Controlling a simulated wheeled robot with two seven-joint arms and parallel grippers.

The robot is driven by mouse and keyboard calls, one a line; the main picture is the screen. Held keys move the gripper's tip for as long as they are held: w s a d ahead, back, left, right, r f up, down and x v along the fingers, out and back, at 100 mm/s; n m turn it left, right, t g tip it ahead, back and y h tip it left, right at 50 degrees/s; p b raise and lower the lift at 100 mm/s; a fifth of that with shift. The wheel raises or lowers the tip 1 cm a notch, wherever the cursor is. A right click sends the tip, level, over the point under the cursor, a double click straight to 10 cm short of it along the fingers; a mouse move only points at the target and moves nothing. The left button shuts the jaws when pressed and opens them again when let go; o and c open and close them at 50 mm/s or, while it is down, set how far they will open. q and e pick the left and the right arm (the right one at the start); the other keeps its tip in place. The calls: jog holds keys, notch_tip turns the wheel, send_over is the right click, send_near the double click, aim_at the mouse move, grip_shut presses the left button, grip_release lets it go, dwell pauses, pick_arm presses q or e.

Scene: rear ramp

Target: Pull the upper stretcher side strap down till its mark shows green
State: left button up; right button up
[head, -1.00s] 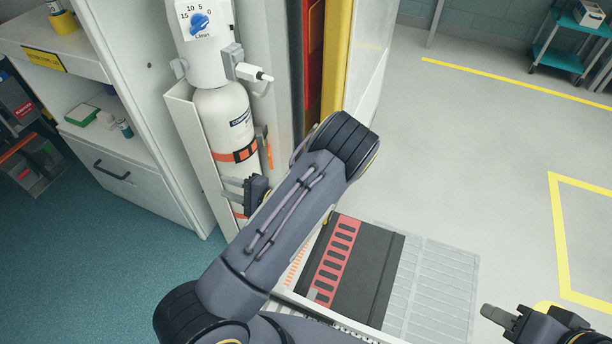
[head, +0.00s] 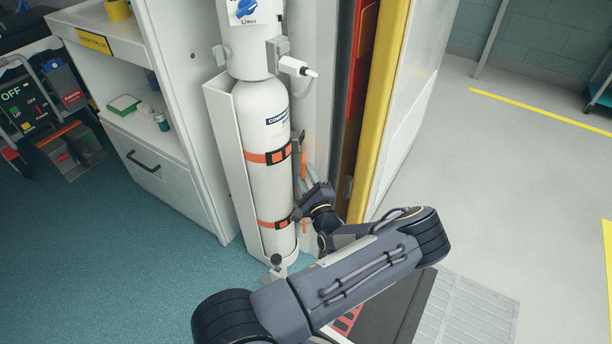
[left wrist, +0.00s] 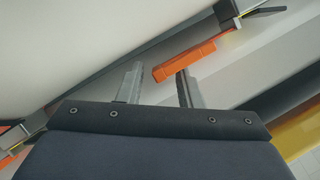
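The pictures show a white gas cylinder (head: 268,180) in an upright holder, not a stretcher, with two orange straps around it. The upper strap (head: 257,158) has a dark buckle and an orange tail (head: 304,163) hanging at its right. The lower strap (head: 268,224) sits near the base. My left gripper (head: 309,177) is just below the upper tail. In the left wrist view its two fingers (left wrist: 160,75) are apart and empty, with an orange tab (left wrist: 184,61) just beyond the tips. I cannot make out any mark's colour. My right gripper is out of view.
A yellow-edged door frame (head: 377,110) stands close to the right of my left gripper. A white cabinet (head: 165,190) is at the left. A grey ramp (head: 465,315) lies at lower right, with open floor beyond.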

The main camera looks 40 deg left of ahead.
pick_arm(q)
jog(key=shift+w+a+r, duration=0.1)
jog(key=shift+w+a, duration=0.05)
jog(key=shift+a, duration=0.1)
grip_shut()
